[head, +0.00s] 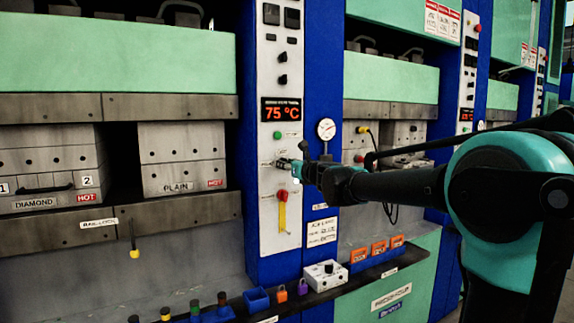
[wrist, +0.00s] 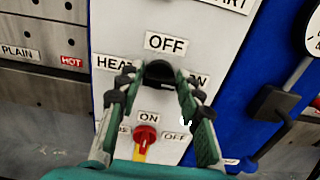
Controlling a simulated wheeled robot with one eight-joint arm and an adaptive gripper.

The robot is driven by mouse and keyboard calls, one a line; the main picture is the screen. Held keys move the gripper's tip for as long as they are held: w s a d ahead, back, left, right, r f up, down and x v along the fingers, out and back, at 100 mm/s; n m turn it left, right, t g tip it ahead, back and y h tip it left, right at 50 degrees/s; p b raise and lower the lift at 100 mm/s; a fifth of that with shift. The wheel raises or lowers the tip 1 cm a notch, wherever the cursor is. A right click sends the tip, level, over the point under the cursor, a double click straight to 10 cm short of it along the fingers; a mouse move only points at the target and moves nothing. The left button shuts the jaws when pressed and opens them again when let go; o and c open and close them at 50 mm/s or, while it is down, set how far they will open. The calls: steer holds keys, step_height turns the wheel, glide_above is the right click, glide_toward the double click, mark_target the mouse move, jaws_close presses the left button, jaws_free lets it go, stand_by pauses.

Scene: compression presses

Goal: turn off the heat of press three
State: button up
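A black selector knob (wrist: 159,72) sits on a light control panel (wrist: 220,50), with an OFF label above it, a HEAT label at its left and a partly hidden label at its right. My gripper (wrist: 160,82) reaches the panel from the front, its two fingers at the left and right of the knob. The fingertips appear to press against both sides. In the head view my gripper (head: 289,170) covers the knob. Above it a red display (head: 281,110) reads 75 °C. No press number is readable.
A red rotary switch (wrist: 146,138) on a yellow plate is just below, with ON and OFF labels. A gauge (head: 326,129) is at the right of the panel. Hot mould blocks (head: 182,160) sit in the press at the left. Padlocks and a white box (head: 326,275) stand low on a ledge.

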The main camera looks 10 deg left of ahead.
steer(key=c, duration=0.6)
steer(key=shift+c, duration=0.2)
steer(key=shift+n, duration=0.4)
steer(key=n, duration=1.6)
steer(key=shift+s+a+f+n, duration=0.15)
steer(key=shift+f+n, duration=0.1)
steer(key=shift+n, duration=0.45)
steer(key=o, duration=1.2)
steer(key=shift+c, duration=0.2)
